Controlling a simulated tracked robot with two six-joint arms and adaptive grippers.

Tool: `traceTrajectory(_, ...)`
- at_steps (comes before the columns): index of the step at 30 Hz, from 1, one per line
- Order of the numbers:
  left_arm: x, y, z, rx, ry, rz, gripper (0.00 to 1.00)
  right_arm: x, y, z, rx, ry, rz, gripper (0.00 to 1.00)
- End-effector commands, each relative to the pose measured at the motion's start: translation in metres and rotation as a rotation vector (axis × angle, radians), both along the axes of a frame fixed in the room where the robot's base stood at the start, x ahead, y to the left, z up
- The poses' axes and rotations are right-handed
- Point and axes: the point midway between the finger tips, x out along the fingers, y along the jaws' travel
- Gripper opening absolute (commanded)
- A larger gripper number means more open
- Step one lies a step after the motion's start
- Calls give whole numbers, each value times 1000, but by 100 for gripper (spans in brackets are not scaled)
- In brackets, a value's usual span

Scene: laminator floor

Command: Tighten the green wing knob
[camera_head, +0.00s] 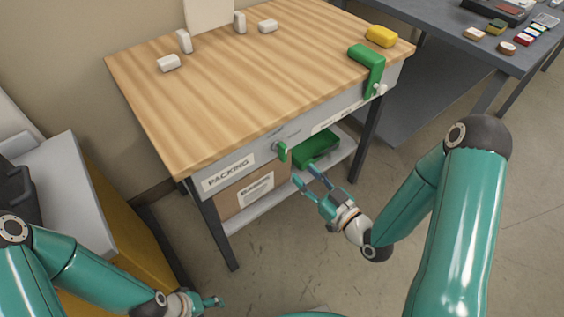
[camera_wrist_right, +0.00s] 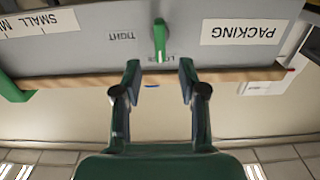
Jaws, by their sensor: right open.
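The green wing knob (camera_head: 282,151) is on the grey front apron of the packing table, right of the PACKING label. In the right wrist view the knob (camera_wrist_right: 159,40) stands lengthwise up and down, between upside-down markings reading TIGHT and, partly hidden, apparently LOOSE. My right gripper (camera_head: 304,175) is open and empty, a little below and right of the knob in the head view. In the right wrist view its fingertips (camera_wrist_right: 159,74) are spread to either side of the knob's line, not closed on it. My left gripper (camera_head: 208,302) is low at the bottom left, far from the knob; its opening is unclear.
The wooden tabletop (camera_head: 235,75) holds several white blocks, a yellow object (camera_head: 381,36) and a green bracket (camera_head: 368,62) over its right edge. Below are a labelled cardboard box (camera_head: 236,199) and a green bin (camera_head: 316,146). A grey table stands at right.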

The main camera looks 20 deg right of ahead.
Motion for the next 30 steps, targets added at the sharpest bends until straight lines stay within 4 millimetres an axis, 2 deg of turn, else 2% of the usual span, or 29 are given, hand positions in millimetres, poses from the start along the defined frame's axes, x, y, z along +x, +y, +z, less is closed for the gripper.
traceTrajectory(1, 0, 0, -16, 0, 0, 0, 59, 6, 3, -6, -2, -8, 3, 42)
traceTrajectory(15, 0, 0, -87, 0, 0, 0, 59, 40, 16, -4, 3, -8, -1, 42)
traceTrajectory(17, 0, 0, -74, 0, 0, 0, 59, 54, 21, 3, 4, -4, 1, 42)
traceTrajectory(21, 0, 0, -72, 0, -1, 0, 59, 74, 28, 2, 4, -3, -1, 42)
traceTrajectory(25, 0, 0, -72, 0, 0, 0, 59, 86, 32, 2, 4, -2, -2, 42)
traceTrajectory(30, 0, 0, -72, 0, 0, 0, 59, 92, 33, 1, 5, -1, -3, 42)
